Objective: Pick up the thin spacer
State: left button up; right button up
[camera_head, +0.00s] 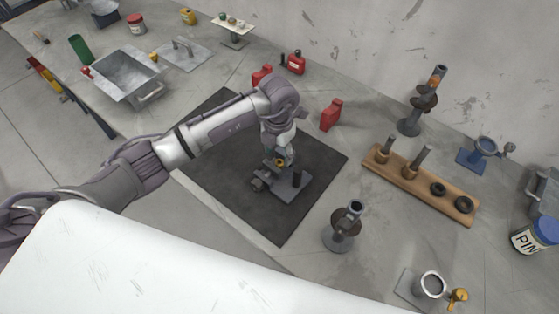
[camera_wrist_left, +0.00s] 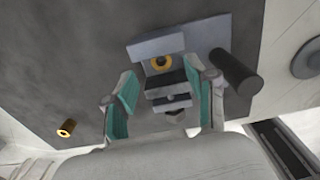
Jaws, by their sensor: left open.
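I cannot tell for sure which part is the thin spacer. One brass ring sits on a grey metal fixture (camera_head: 290,184) on the dark mat; the ring also shows in the left wrist view (camera_wrist_left: 158,62). A small brass bushing (camera_wrist_left: 66,128) lies apart on the mat in that view. Two black rings (camera_head: 438,189) (camera_head: 463,204) rest on a wooden board (camera_head: 425,186) at the right. My left gripper (camera_head: 279,158) is over the fixture. In the wrist view its teal-padded fingers (camera_wrist_left: 163,85) are apart, with part of the fixture between them. My right gripper does not show.
A grey stand (camera_head: 342,226) is at the mat's front right. A metal tub (camera_head: 127,78) is at the far left. The mat's left part is clear.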

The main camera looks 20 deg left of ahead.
aim_at(279, 162)
pick_arm(q)
jog(key=shift+d+f+p, duration=0.1)
jog(key=shift+f+p, duration=0.35)
jog(key=shift+f, duration=1.45)
grip_shut()
